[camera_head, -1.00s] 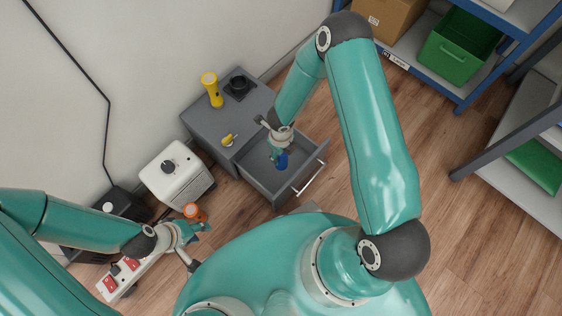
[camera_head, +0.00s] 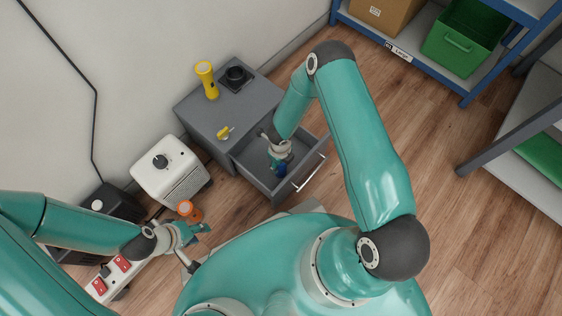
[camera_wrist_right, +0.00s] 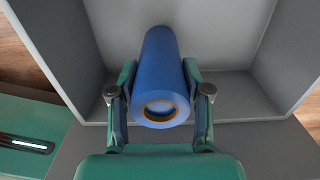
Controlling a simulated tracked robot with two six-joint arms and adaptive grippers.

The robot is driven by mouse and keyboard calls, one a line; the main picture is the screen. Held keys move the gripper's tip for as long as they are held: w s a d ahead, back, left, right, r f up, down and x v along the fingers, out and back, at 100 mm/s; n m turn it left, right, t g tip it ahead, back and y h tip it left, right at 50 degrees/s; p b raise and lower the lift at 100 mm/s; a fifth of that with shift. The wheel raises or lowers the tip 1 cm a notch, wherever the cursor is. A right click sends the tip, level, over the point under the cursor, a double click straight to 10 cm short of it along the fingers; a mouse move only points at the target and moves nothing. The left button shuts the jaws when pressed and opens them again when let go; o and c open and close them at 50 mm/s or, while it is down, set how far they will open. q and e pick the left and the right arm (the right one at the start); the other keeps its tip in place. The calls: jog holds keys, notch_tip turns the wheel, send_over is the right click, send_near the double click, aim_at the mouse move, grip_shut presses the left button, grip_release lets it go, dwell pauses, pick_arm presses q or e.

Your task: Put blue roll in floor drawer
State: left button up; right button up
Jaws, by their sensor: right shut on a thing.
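The blue roll (camera_wrist_right: 162,62) is between the fingers of my right gripper (camera_wrist_right: 160,98), which is shut on it. In the head view my right gripper (camera_head: 279,164) is inside the open drawer (camera_head: 262,180) of the grey cabinet, with the blue roll (camera_head: 281,170) low in it. In the wrist view the roll is over the drawer floor (camera_wrist_right: 215,45); I cannot tell whether it touches it. My left gripper (camera_head: 198,248) is at the lower left, beside an orange thing (camera_head: 188,210); its fingers are not clear.
A yellow flashlight (camera_head: 206,80) and a black holder (camera_head: 236,77) stand on the cabinet top (camera_head: 215,110). A yellow object (camera_head: 225,132) lies near its front edge. A white heater-like box (camera_head: 172,170) stands left of the cabinet. Blue shelving with a green crate (camera_head: 462,45) stands at the upper right.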

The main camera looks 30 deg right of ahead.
jog(key=o, duration=1.2)
jog(key=shift+o, duration=0.2)
